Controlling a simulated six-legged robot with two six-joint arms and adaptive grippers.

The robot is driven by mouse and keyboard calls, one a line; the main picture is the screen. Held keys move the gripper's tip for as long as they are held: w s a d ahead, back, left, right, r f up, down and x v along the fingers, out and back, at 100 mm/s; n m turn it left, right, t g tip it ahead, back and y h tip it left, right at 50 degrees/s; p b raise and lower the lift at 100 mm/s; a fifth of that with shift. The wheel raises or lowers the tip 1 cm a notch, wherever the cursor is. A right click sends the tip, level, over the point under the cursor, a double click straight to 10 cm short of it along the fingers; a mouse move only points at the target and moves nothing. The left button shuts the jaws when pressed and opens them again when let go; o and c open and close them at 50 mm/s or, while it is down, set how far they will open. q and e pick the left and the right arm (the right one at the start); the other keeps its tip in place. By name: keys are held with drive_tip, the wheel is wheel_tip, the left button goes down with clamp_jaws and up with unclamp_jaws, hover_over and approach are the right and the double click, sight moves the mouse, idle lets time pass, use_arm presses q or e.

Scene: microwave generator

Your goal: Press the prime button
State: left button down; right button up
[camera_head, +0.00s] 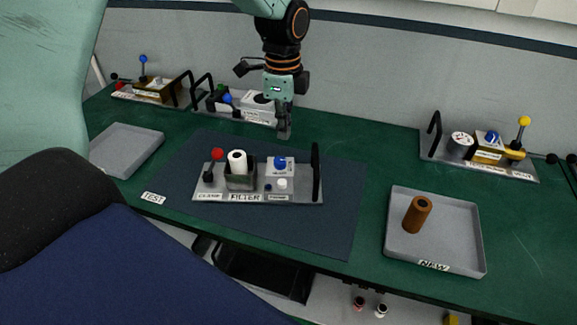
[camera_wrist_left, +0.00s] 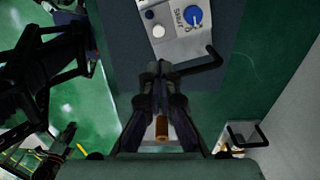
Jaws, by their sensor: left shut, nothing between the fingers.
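The filter unit (camera_head: 308,190) lies on the dark mat. It carries a small white round button (camera_head: 282,184) above a label too small to read surely, with a small dark blue button (camera_head: 267,187) to its left and a blue knob (camera_head: 280,163) behind. The white button also shows in the left wrist view (camera_wrist_left: 158,31), near the blue knob (camera_wrist_left: 192,15). My left gripper (camera_head: 284,135) points down, shut and empty, behind the unit and apart from the button. Its closed fingers (camera_wrist_left: 158,98) fill the middle of the wrist view. My right gripper is not in view.
A black handle (camera_head: 316,172) rises at the unit's right end; a red-knobbed lever (camera_head: 217,155) and white cylinder (camera_head: 238,162) stand left. A grey tray (camera_head: 460,235) holds a brown cylinder (camera_head: 417,213); an empty tray (camera_head: 122,150) is left. Other units stand along the back.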

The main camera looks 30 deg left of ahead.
use_arm(q)
drive_tip(key=a, duration=0.1)
hover_over(281, 182)
wheel_tip(281, 182, down, 8)
drive_tip(key=shift+s+a+r, duration=0.15)
drive_tip(key=f, duration=0.3)
drive_tip(key=f+p, duration=0.1)
drive_tip(key=f, duration=0.1)
drive_tip(key=shift+w+d, duration=0.3)
drive_tip(key=shift+d, duration=0.05)
drive_tip(key=shift+f, duration=0.3)
drive_tip(key=shift+s+a+f, duration=0.15)
drive_tip(key=shift+a+f, duration=0.15)
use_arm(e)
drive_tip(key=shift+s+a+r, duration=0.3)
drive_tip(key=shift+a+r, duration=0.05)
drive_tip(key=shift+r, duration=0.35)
use_arm(q)
drive_tip(key=shift+d, duration=0.15)
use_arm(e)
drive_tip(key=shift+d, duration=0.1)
